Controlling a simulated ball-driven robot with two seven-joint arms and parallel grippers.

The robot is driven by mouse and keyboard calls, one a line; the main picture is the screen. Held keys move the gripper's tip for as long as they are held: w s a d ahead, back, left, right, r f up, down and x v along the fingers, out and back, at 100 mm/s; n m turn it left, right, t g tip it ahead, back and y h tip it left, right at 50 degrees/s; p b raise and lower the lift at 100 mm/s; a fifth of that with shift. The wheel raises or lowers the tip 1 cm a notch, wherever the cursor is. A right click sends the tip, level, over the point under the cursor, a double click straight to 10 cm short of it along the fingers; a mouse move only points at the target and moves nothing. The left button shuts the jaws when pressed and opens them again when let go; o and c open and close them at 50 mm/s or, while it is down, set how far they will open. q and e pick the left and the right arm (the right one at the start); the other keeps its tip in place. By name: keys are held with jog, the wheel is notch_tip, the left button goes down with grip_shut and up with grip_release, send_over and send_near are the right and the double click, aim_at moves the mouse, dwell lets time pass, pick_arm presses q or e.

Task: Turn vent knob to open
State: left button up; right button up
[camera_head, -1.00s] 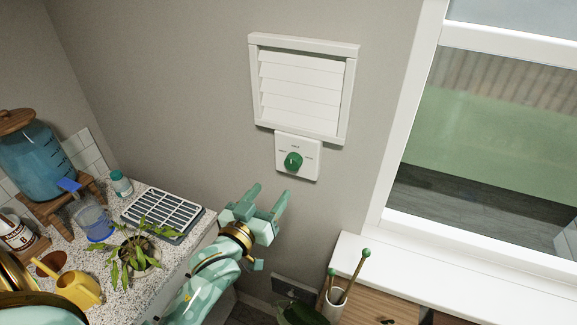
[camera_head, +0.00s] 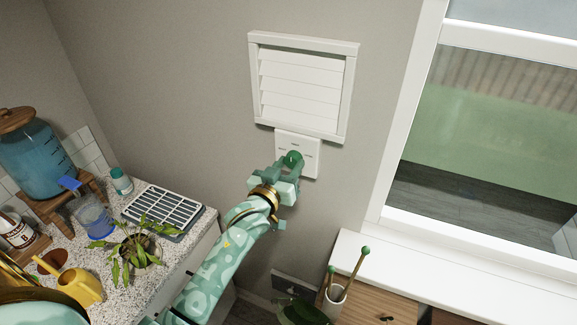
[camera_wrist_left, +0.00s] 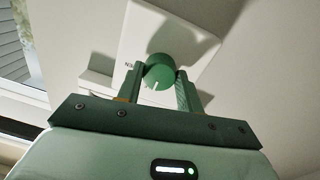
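The green vent knob (camera_head: 293,159) sits on a white wall plate (camera_head: 311,166) with small dark marks, just below the white louvred vent (camera_head: 301,90). The vent's slats lie nearly flat, with little gap between them. My left gripper (camera_head: 290,168) is at the knob, coming from below. In the left wrist view, its two fingers stand close against either side of the knob (camera_wrist_left: 159,70), whose white pointer line faces the gripper. Part of the plate's lettering shows there and part is hidden. My right gripper is not in view.
A counter at left holds a water dispenser (camera_head: 38,160), a potted plant (camera_head: 137,250), a yellow watering can (camera_head: 80,286) and a slatted tray (camera_head: 163,210). A window (camera_head: 490,140) and white sill (camera_head: 440,275) are at right. The wall around the plate is clear.

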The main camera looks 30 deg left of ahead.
pick_arm(q)
jog(key=shift+c, duration=0.4)
jog(key=shift+r+m+p, duration=0.1)
jog(key=shift+m+p, duration=0.8)
jog(key=shift+m, duration=0.3)
jog(key=m+p, duration=0.1)
jog(key=m, duration=0.2)
jog(key=shift+p, duration=0.4)
jog(key=m+p, duration=0.1)
jog(key=m, duration=0.6)
jog(key=shift+m+g, duration=0.3)
jog(key=shift+m, duration=0.4)
jog(key=o, duration=1)
